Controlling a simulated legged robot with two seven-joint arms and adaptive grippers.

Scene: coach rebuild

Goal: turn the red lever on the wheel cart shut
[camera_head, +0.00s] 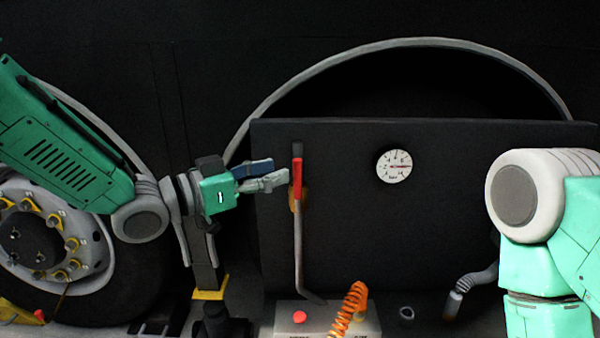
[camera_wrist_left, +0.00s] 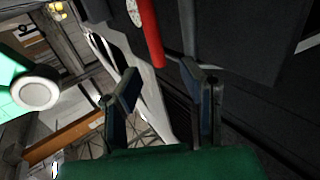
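The red lever (camera_head: 297,172) hangs upright on the front of a dark panel, with a grey rod running down below it. Its red handle (camera_wrist_left: 151,32) also shows in the wrist view, beyond and between my fingertips. My left gripper (camera_head: 277,169) is just left of the red handle in the head view, fingers pointing right at it. In the wrist view my left gripper (camera_wrist_left: 170,84) has its fingers apart with nothing between them. Whether a fingertip touches the lever I cannot tell. My right gripper is not visible; only my right arm shows at the right.
A dark panel (camera_head: 440,230) carries a white dial gauge (camera_head: 394,166). Below stand a grey box with a red button (camera_head: 299,317) and an orange coiled hose (camera_head: 349,309). A bent grey pipe (camera_head: 476,282) is at right. A large wheel (camera_head: 75,240) stands at left.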

